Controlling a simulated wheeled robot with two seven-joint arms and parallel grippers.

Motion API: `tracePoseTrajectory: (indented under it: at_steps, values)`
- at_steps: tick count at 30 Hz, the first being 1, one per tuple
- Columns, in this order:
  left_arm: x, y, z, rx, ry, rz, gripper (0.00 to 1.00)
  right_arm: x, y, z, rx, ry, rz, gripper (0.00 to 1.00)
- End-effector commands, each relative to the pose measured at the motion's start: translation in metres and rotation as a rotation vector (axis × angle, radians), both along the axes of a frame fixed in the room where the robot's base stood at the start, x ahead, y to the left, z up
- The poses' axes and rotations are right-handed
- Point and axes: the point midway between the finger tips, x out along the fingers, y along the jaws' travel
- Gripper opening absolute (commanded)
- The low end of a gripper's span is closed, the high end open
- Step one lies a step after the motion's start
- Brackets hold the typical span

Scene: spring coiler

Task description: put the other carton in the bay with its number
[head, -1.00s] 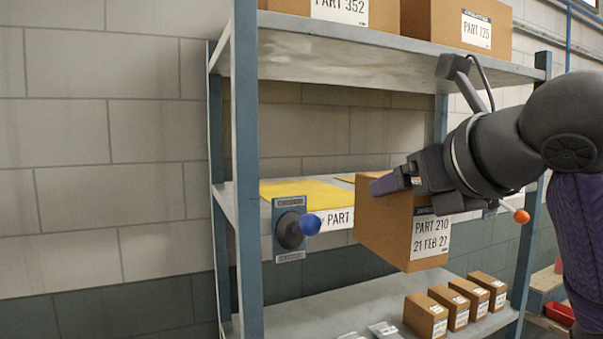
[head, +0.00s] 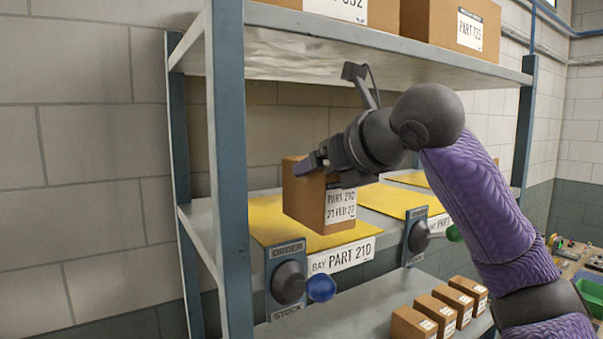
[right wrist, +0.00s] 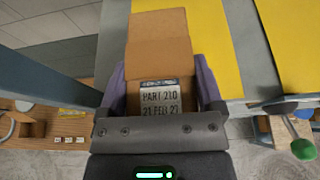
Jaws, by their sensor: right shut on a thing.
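The brown carton labelled PART 210, 21 FEB 27 (head: 298,202) is upright in my right gripper (head: 322,165), whose fingers are shut on its sides. It also shows between the fingers in the right wrist view (right wrist: 156,58). The carton is over the left yellow mat (head: 268,232) on the middle shelf, behind the label BAY PART 210 (head: 342,257). I cannot tell whether its underside touches the mat. My left gripper is not in view.
An ORDER/STOCK lever with a blue knob (head: 321,288) juts out at the bay's front left. A lever with a green knob (head: 454,233) stands farther right. The upper shelf (head: 380,45) is overhead, a blue post (head: 228,170) at left. Small cartons (head: 412,322) line the lower shelf.

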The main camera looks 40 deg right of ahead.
Motion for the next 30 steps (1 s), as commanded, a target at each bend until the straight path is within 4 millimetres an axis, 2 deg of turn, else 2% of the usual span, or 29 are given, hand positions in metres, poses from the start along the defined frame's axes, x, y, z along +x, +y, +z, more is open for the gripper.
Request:
tracePoseTrajectory:
  at_steps: [1, 3, 6, 9, 15, 26, 27, 28, 30]
  values:
    - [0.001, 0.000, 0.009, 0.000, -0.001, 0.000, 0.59, 0.012, -0.001, 0.004, 0.001, 0.003, 0.001, 0.00]
    - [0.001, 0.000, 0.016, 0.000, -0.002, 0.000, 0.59, 0.028, -0.002, 0.005, 0.002, 0.001, 0.001, 0.00]
    - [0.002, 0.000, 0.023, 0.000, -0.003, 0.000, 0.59, 0.046, -0.005, 0.004, 0.001, 0.000, 0.002, 0.00]
    - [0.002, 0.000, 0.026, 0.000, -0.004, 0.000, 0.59, 0.056, -0.006, 0.002, 0.000, -0.002, 0.000, 0.00]
    - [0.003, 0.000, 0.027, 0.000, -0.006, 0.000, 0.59, 0.057, -0.007, -0.031, -0.003, 0.001, -0.003, 0.00]
    - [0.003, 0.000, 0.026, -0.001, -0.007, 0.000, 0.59, 0.057, -0.007, -0.037, -0.001, -0.002, -0.001, 0.00]
    - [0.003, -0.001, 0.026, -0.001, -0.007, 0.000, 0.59, 0.057, -0.006, -0.038, 0.000, 0.001, -0.001, 0.91]
    - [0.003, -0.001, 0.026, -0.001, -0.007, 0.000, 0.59, 0.057, -0.006, -0.038, 0.000, 0.001, 0.000, 0.98]
    - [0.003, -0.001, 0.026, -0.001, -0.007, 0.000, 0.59, 0.057, -0.006, -0.038, 0.000, 0.000, 0.000, 1.00]
